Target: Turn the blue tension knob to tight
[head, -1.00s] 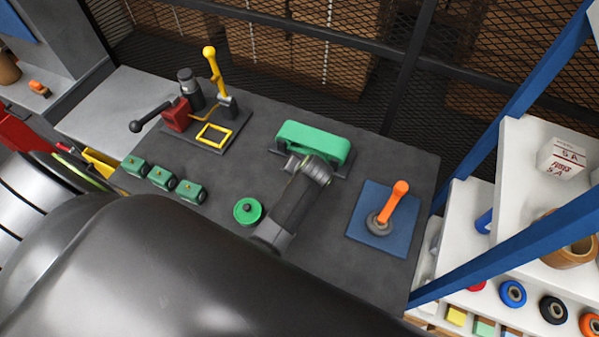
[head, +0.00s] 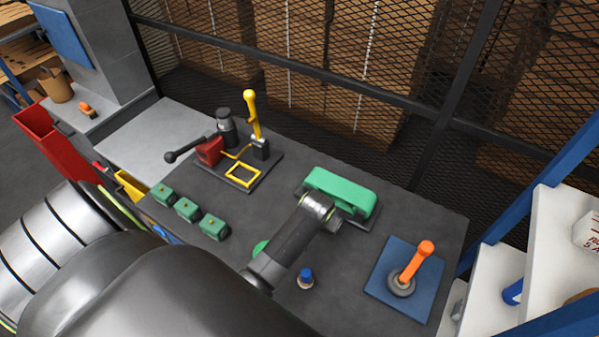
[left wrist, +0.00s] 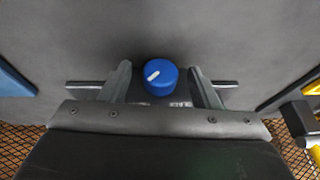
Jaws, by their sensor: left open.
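The blue tension knob (head: 305,278) stands on the dark bench, to the right of my dark arm link in the head view. In the left wrist view the knob (left wrist: 160,78) is round, with a white pointer line slanting from lower left to upper right. Small pale label marks, too small to read, lie just below it there. My left gripper (left wrist: 160,84) is open, with one finger on each side of the knob in that picture and a gap on both sides. Its height above the knob cannot be told. The fingers cannot be made out in the head view. My right gripper is not in view.
A green block (head: 340,188) stands behind the knob. A blue plate (head: 376,284) with an orange lever (head: 424,251) is to the right. Three green blocks (head: 187,209) and a yellow lever (head: 251,112) are to the left. A green disc (head: 260,247) is partly hidden by my arm.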

